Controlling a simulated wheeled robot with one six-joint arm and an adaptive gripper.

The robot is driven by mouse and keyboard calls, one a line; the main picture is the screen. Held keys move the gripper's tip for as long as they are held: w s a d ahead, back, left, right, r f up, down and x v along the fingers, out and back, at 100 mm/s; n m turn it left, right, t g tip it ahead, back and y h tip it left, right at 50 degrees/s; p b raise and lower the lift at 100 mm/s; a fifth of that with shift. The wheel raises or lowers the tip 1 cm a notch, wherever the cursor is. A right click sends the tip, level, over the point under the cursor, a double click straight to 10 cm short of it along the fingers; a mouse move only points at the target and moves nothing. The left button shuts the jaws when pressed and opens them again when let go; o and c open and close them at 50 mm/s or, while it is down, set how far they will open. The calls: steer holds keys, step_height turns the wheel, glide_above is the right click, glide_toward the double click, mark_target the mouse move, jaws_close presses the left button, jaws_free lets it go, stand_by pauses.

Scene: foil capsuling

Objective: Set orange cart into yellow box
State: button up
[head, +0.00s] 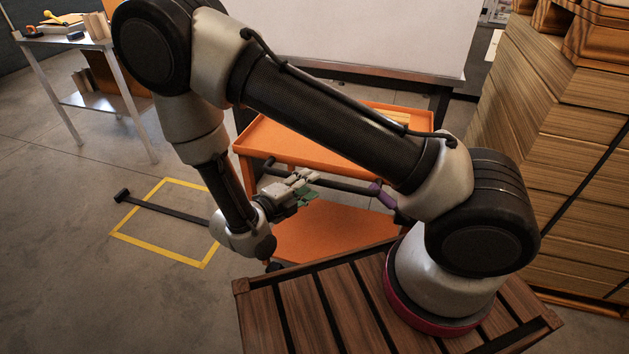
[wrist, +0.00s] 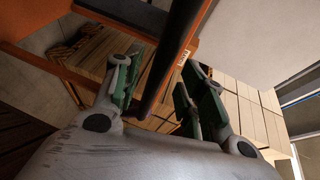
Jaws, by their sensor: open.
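The orange cart (head: 262,140) stands in the middle of the head view, with an upper tray, a lower shelf (head: 320,232) and a dark handle bar (head: 338,184) along its near side. My arm hides part of it. The yellow box (head: 160,243) is a taped outline on the floor at the left; the cart is to its right, outside the visible outline. My gripper (head: 307,187) is open at the handle bar. In the wrist view the dark bar (wrist: 168,72) runs between my spread green-padded fingers (wrist: 158,84); I cannot tell whether they touch it.
A dark bar (head: 160,208) with a block at its end crosses the yellow outline. A whiteboard (head: 350,35) stands behind the cart. Stacked wood (head: 560,150) fills the right side. A table (head: 70,43) stands at the back left. Floor left of the outline is clear.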

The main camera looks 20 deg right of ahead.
steer(key=shift+x, duration=1.7)
jaws_close()
